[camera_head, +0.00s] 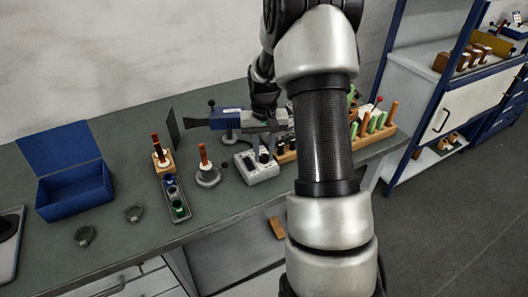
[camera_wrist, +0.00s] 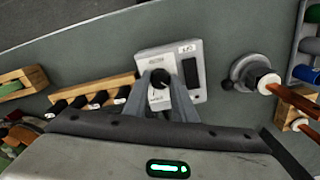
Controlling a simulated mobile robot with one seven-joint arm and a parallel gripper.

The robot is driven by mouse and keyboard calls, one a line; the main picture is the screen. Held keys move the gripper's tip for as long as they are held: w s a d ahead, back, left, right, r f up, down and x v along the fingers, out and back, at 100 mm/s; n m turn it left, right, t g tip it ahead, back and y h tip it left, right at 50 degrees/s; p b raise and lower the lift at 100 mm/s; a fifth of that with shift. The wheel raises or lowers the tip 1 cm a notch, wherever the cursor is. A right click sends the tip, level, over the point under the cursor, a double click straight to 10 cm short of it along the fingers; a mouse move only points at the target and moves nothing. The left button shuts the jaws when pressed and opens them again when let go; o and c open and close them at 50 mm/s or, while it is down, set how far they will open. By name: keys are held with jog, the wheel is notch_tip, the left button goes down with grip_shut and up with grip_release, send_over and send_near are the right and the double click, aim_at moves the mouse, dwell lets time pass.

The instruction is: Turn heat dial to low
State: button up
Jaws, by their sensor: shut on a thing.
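The heat dial is a black round knob (camera_wrist: 160,79) on a pale grey control box (camera_wrist: 184,48). The box also stands on the bench in the head view (camera_head: 262,177), near the bench's front edge. My gripper (camera_wrist: 161,88) comes down onto the box, one finger on each side of the knob, and is shut on it. In the head view, my gripper (camera_head: 263,150) is at the top of the box and partly hides the knob. The dial's setting is too small to read.
A wooden rack with handled tools (camera_head: 371,126) stands right of the box, partly behind my arm. A small stand with a brown-tipped rod (camera_head: 206,175) is close on the left. A tray of jars (camera_head: 175,200) and a blue open box (camera_head: 73,188) lie farther left.

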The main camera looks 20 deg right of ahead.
jog(key=o, duration=1)
jog(key=shift+o, duration=0.2)
